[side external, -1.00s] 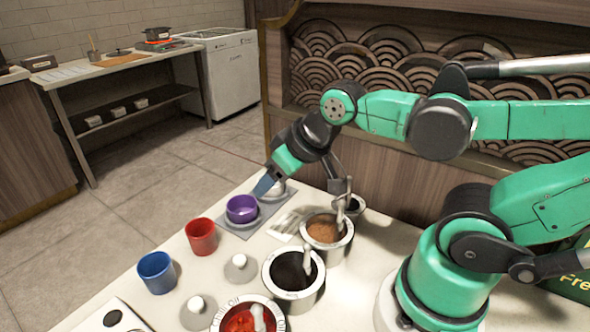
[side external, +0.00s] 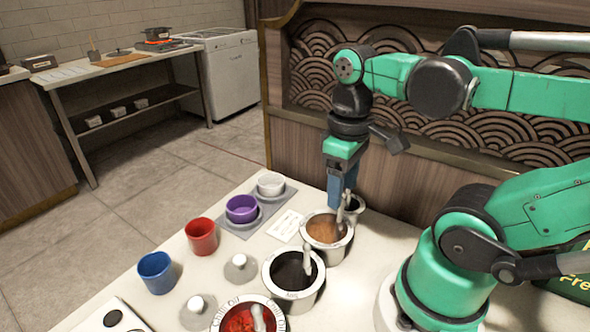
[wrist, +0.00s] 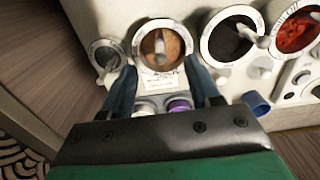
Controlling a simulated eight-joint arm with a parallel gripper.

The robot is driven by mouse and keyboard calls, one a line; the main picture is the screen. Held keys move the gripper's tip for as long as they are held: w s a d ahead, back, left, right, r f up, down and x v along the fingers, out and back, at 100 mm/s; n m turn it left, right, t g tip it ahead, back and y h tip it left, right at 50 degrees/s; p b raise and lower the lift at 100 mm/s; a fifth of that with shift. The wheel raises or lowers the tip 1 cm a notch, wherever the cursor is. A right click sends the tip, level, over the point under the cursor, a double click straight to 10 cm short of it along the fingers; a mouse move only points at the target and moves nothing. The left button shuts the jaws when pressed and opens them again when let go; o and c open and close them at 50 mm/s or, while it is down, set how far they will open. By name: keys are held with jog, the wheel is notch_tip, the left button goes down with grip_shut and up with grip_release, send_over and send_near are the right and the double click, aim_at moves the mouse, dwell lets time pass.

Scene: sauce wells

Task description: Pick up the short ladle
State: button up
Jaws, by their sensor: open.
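My gripper (side external: 337,203) points straight down, open and empty, above the pot of brown sauce (side external: 325,229). In the wrist view its fingers (wrist: 160,68) lie on either side of that pot's near rim. A pale ladle (wrist: 160,46) stands in the brown sauce, seen nearly end-on between and beyond the fingertips. Another ladle (side external: 307,260) leans in the dark sauce pot (side external: 286,289), and one (side external: 258,318) stands in the red sauce pot (side external: 246,301). A small pot (wrist: 103,54) is left of the brown one in the wrist view. I cannot tell for certain which ladle is the short one.
Purple (side external: 242,208), red (side external: 201,236) and blue (side external: 156,272) cups stand along the counter's left side. A white cup (side external: 271,184) is beside the purple one. Two grey lids (side external: 241,267) (side external: 198,312) lie between the cups and pots. A wooden partition rises behind.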

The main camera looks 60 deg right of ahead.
aim_at(338, 219)
jog(key=shift+f, duration=2.15)
grip_shut()
